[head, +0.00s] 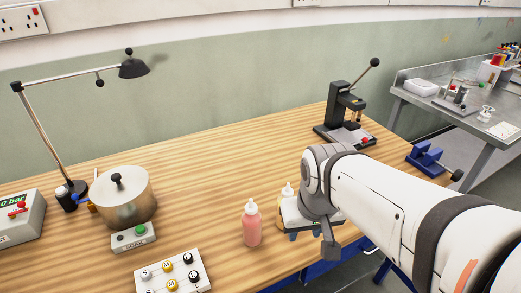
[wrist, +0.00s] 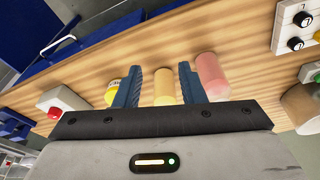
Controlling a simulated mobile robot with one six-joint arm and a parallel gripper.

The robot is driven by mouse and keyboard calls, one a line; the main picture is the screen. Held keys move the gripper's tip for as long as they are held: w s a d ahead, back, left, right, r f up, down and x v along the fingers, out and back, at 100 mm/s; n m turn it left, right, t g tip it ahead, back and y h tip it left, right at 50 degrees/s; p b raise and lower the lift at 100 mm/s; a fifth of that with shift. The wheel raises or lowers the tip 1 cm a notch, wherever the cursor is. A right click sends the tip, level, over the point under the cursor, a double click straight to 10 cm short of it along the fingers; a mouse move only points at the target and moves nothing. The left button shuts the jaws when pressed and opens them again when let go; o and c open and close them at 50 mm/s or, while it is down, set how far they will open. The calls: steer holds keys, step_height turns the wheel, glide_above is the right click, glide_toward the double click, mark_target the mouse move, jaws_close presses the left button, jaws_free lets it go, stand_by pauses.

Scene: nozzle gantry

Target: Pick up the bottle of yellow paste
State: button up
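A pale yellow bottle (wrist: 163,88) shows in the wrist view, between the two blue fingers of my gripper (wrist: 160,70). The fingers are open, with a visible gap on each side of it; I cannot tell how far it sits from them in depth. A pink bottle (wrist: 211,75) stands just outside the right finger. In the head view the pink bottle (head: 251,225) stands upright on the bench, left of my arm's end. A pale nozzle tip (head: 287,190) shows behind it, its bottle mostly hidden by my wrist.
In the head view, a metal pot (head: 123,200), a button panel (head: 173,273) and a black press (head: 346,115) stand on the wooden bench (head: 230,150). The bench middle is clear.

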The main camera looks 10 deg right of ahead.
mark_target(288, 190)
steer(key=shift+w, duration=0.2)
steer(key=shift+o, duration=0.4)
steer(key=shift+r, duration=0.1)
